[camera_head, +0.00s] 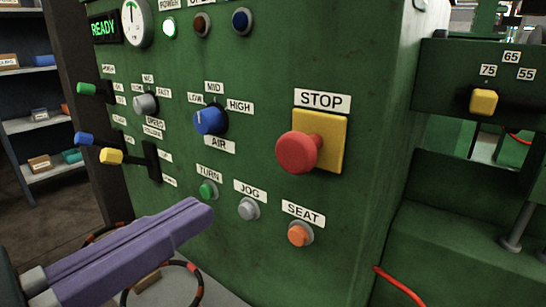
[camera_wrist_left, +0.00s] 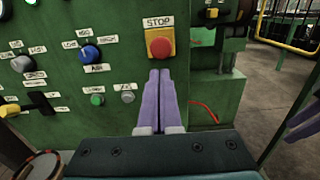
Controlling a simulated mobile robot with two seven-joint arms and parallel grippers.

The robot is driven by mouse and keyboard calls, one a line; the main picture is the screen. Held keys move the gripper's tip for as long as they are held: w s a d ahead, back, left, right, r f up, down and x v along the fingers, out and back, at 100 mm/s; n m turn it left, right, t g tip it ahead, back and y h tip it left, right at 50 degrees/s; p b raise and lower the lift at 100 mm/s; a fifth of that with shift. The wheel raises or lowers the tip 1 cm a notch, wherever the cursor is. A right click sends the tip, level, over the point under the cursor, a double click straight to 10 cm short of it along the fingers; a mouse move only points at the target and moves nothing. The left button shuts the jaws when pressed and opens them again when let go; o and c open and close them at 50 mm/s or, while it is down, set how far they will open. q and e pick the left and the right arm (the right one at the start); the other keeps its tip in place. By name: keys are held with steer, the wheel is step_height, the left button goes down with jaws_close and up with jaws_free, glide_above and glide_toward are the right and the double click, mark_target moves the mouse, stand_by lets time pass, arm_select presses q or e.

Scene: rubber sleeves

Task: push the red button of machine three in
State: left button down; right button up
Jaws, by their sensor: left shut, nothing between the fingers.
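The red button (camera_head: 297,153) is a mushroom stop button on a yellow plate (camera_head: 333,143) under a "STOP" label, on the green machine panel (camera_head: 270,60). It also shows in the left wrist view (camera_wrist_left: 160,46), just beyond the fingertips. My left gripper (camera_head: 200,215) has purple fingers and is shut and empty. In the head view it is below and left of the red button, apart from it. In the left wrist view the shut fingers (camera_wrist_left: 160,75) point up toward the button. A purple piece at the right edge of the left wrist view (camera_wrist_left: 305,122) may be my right gripper.
Below the red button are a green button (camera_head: 208,189), a grey button (camera_head: 249,209) and an orange button (camera_head: 300,233). A blue knob (camera_head: 210,120) and levers are to the left. A red cable (camera_head: 398,284) runs at lower right. Shelves (camera_head: 38,125) stand at far left.

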mark_target(289, 156)
arm_select(q)
steer(key=x, duration=1.1)
arm_select(e)
steer(key=shift+w+r, duration=0.1)
steer(key=shift+r, duration=0.1)
arm_select(q)
steer(key=shift+w, duration=0.1)
arm_select(e)
steer(key=shift+r, duration=0.1)
